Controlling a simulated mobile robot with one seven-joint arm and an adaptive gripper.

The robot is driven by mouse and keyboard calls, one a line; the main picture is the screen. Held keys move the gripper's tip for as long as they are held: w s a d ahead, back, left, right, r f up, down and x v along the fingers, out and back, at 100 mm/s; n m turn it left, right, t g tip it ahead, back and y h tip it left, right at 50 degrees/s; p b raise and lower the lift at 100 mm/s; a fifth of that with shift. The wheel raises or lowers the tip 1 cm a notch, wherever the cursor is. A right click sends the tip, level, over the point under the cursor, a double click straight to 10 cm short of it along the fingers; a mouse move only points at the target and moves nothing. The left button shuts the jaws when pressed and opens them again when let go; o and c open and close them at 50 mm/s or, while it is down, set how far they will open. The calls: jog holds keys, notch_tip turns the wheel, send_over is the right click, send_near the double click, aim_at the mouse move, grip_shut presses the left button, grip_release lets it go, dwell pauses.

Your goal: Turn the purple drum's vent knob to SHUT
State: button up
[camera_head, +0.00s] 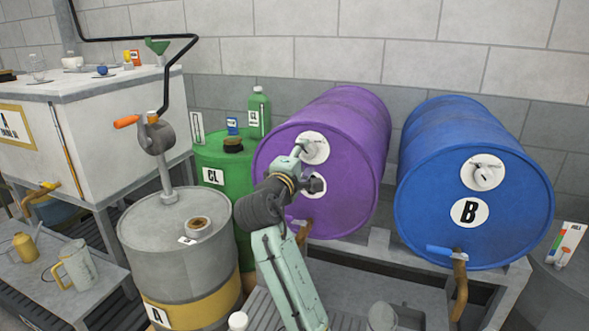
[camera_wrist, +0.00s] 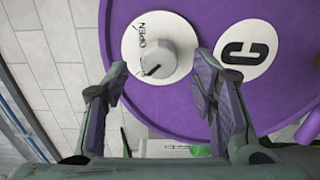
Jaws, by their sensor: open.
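The purple drum (camera_head: 340,125) lies on its side on a rack, its round end facing me; that end fills much of the wrist view (camera_wrist: 200,112). Its vent knob (camera_wrist: 160,58) is a pale round knob on a white dial (camera_wrist: 133,42). OPEN is printed along the dial's left edge. A dark mark on the knob points to the dial's lower left, where the small lettering is unreadable. My gripper (camera_wrist: 163,72) is open, one finger on each side of the knob, apparently not touching it. In the head view my gripper (camera_head: 302,165) partly covers the dial (camera_head: 316,148).
A "C" label (camera_wrist: 247,52) sits right of the dial. A blue drum (camera_head: 470,150) marked B lies to the right with a similar knob. A grey drum (camera_head: 180,245) with an orange-handled pump and a green drum (camera_head: 212,150) stand left. Taps stick out below the lying drums.

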jog(key=v, duration=0.8)
jog(key=shift+s, duration=0.1)
